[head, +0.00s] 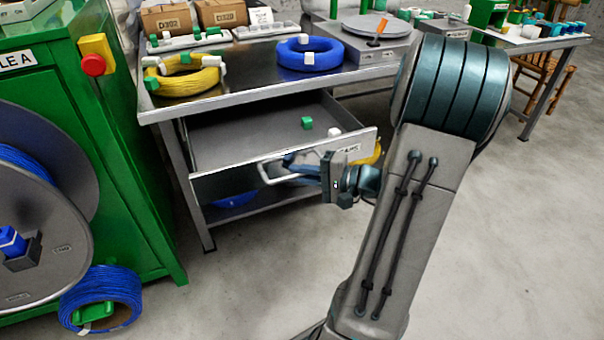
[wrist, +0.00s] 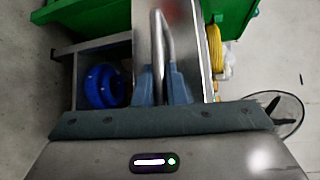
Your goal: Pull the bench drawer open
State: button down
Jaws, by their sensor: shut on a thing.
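The bench drawer (head: 240,141) is pulled out from under the metal bench top in the head view. A green block (head: 307,122) and a white piece (head: 334,132) lie inside it. The drawer's bar handle (head: 268,173) is on its front face. My gripper (head: 291,165) is at the handle, with its fingers shut on it. In the wrist view the handle (wrist: 160,40) runs up from between the two blue fingertips (wrist: 164,78).
The bench (head: 250,93) carries a yellow coil (head: 182,82), a blue coil (head: 311,57) and a turntable (head: 376,27). A green machine (head: 100,150) with a red button (head: 93,65) stands at the left. A blue cable coil (head: 100,297) is low beside it. Open floor lies in front.

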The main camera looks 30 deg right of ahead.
jog(key=shift+a, duration=0.1)
jog(key=c, duration=1.5)
grip_release()
jog(key=p+v, duration=0.4)
jog(key=v, duration=1)
jog(key=shift+w, duration=0.1)
